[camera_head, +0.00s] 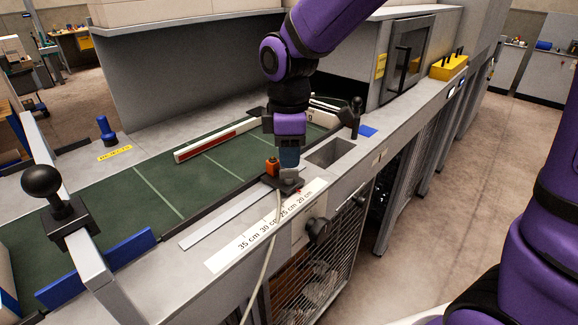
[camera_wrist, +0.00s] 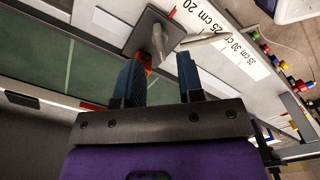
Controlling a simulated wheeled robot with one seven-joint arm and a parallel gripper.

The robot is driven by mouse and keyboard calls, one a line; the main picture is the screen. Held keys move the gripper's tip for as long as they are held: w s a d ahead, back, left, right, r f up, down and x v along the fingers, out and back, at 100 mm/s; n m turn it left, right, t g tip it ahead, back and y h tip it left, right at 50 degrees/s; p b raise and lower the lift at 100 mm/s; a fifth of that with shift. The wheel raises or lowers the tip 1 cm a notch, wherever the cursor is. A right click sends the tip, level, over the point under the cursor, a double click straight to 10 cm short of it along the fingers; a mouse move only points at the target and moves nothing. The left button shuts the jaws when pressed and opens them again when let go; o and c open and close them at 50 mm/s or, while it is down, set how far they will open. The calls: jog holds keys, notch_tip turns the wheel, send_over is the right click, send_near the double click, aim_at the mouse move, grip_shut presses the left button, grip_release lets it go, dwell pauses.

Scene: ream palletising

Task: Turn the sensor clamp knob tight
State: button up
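The orange sensor (camera_head: 272,166) stands on a dark plate at the belt's near edge, beside the centimetre scale. A grey rounded knob or post (camera_head: 291,175) rises from the same plate. In the wrist view the grey part (camera_wrist: 164,42) and the dark plate (camera_wrist: 150,20) lie beyond the fingertips, with the orange sensor (camera_wrist: 147,62) partly hidden by the left finger. My gripper (camera_head: 288,160) points down just above the plate. In the wrist view its two blue fingers (camera_wrist: 160,72) are apart with nothing between them. Contact with the grey part cannot be told.
The printed scale (camera_head: 265,228) runs along the near ledge, with a pale cable (camera_head: 264,262) across it. A black knob (camera_head: 318,230) sticks out of the front panel. The green belt (camera_head: 150,190) lies behind.

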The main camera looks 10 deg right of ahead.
aim_at(289, 170)
jog(key=shift+f, duration=1.9)
jog(key=shift+c, duration=0.2)
grip_shut()
